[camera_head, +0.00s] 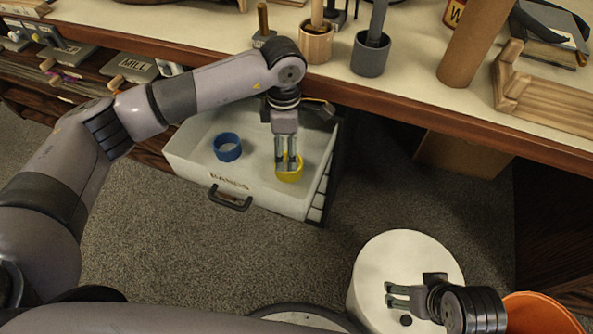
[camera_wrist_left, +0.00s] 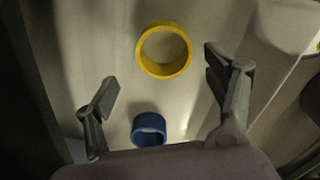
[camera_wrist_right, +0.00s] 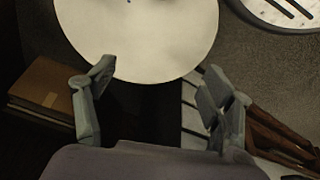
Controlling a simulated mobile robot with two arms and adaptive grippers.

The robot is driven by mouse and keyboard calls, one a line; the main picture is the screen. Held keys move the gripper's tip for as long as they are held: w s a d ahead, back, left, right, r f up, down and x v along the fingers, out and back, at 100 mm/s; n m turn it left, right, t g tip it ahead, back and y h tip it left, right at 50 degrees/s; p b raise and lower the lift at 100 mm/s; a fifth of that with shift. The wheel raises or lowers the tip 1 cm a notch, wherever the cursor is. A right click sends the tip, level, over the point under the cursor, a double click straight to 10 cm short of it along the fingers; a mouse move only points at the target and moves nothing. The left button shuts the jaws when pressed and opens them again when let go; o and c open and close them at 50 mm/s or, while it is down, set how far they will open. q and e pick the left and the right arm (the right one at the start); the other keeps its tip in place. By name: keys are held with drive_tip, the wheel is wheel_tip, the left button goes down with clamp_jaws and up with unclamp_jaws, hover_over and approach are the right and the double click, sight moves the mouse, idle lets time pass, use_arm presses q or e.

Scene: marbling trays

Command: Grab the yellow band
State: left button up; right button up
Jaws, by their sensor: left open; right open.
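The yellow band (camera_head: 290,175) is a short ring lying in the open white drawer (camera_head: 190,152), which is labelled BANDS. In the left wrist view the yellow band (camera_wrist_left: 145,62) sits ahead of the fingertips and between their lines, nearer the right finger. My left gripper (camera_head: 288,163) is open and points down into the drawer above the band, partly covering it in the head view. A blue band (camera_head: 227,147) lies to the left in the same drawer; it also shows in the left wrist view (camera_wrist_left: 148,130). My right gripper (camera_head: 392,295) is open and empty above a round white top (camera_head: 375,262).
The counter (camera_head: 420,85) with its brown edge runs above and behind the drawer. Wooden and grey cups (camera_head: 370,58) with handles and a brown cylinder (camera_head: 478,45) stand on it. An orange bin (camera_head: 540,315) is at the lower right. Grey carpet lies in front of the drawer.

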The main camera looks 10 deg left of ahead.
use_arm(q)
drive_tip(key=f, duration=0.4)
drive_tip(key=f+b, duration=0.1)
drive_tip(key=f, duration=0.1)
drive_tip(key=shift+s+f, duration=0.1)
drive_tip(key=shift+s, duration=0.15)
drive_tip(key=shift+d+f, duration=0.1)
use_arm(e)
drive_tip(key=w+t, duration=0.1)
drive_tip(key=w+a, duration=0.1)
drive_tip(key=w, duration=0.1)
drive_tip(key=w+t, duration=0.1)
drive_tip(key=w, duration=0.1)
drive_tip(key=shift+a+r+t+y, duration=0.3)
drive_tip(key=shift+r, duration=0.1)
use_arm(q)
drive_tip(key=shift+c, duration=0.3)
drive_tip(key=c, duration=1.1)
drive_tip(key=shift+o, duration=0.2)
